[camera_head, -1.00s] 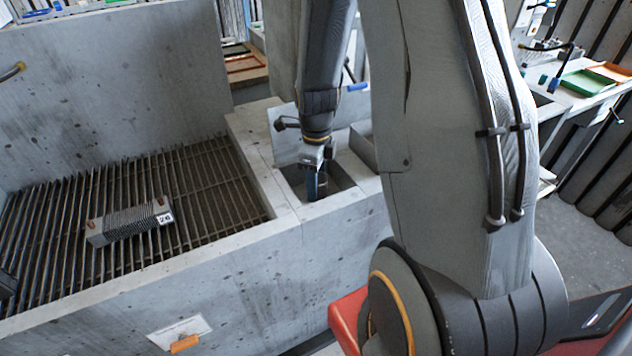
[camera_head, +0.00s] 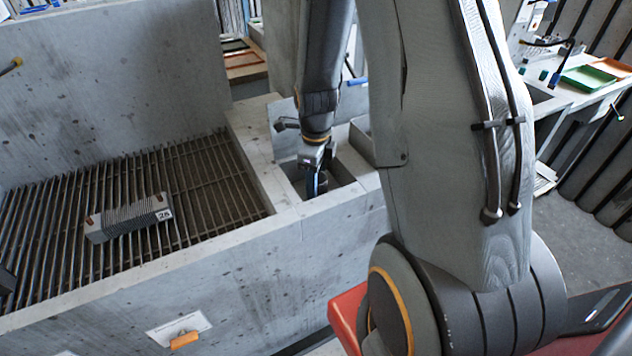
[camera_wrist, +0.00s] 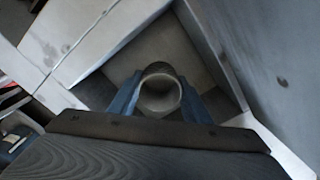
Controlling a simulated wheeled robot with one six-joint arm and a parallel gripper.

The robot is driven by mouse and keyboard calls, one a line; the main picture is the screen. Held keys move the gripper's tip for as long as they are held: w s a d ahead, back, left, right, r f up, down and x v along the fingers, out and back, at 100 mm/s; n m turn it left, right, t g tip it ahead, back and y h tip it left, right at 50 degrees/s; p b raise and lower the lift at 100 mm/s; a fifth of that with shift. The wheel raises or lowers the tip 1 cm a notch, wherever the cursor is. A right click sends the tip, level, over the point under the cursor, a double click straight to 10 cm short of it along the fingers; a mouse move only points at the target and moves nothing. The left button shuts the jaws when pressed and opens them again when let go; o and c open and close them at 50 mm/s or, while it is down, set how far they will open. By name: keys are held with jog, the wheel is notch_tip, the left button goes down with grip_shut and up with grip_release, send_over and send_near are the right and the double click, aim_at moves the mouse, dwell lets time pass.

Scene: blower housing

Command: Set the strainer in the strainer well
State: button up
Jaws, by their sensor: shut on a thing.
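The strainer (camera_wrist: 160,91) shows in the wrist view as a grey round hollow piece between the two blue fingers of my gripper (camera_wrist: 160,98). My gripper is shut on it. The strainer well (camera_wrist: 112,63) is a square recess in the concrete; its walls surround the strainer in this view. In the head view my gripper (camera_head: 316,184) reaches down into the well (camera_head: 343,172), and the strainer is mostly hidden by the fingers and wrist. I cannot tell whether the strainer touches the well floor.
A slatted grate (camera_head: 225,185) fills the basin to the left, with a ribbed grey block (camera_head: 128,218) tagged 26 lying on it. An upright grey plate (camera_head: 285,112) stands just behind the well. A bench with green (camera_head: 588,79) and orange trays is at the far right.

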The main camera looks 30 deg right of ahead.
jog(key=o, duration=1.2)
jog(key=shift+r+b, duration=0.7)
jog(key=shift+r, duration=3.2)
jog(key=s+a+r+n, duration=0.1)
jog(key=s+a+n, duration=0.2)
jog(key=n, duration=0.5)
jog(key=s+a+r+n, duration=0.1)
jog(key=s+a+n, duration=0.2)
jog(key=n, duration=0.5)
jog(key=s+a+r+n+t, duration=0.1)
jog(key=s+a+r+n, duration=0.1)
jog(key=n, duration=0.7)
jog(key=shift+s+a, duration=0.3)
jog(key=shift+s, duration=0.3)
jog(key=shift+s+a, duration=0.3)
jog(key=shift+s, duration=0.3)
jog(key=shift+s+a+n, duration=0.25)
jog(key=shift+s+n, duration=0.15)
jog(key=shift+n, duration=0.6)
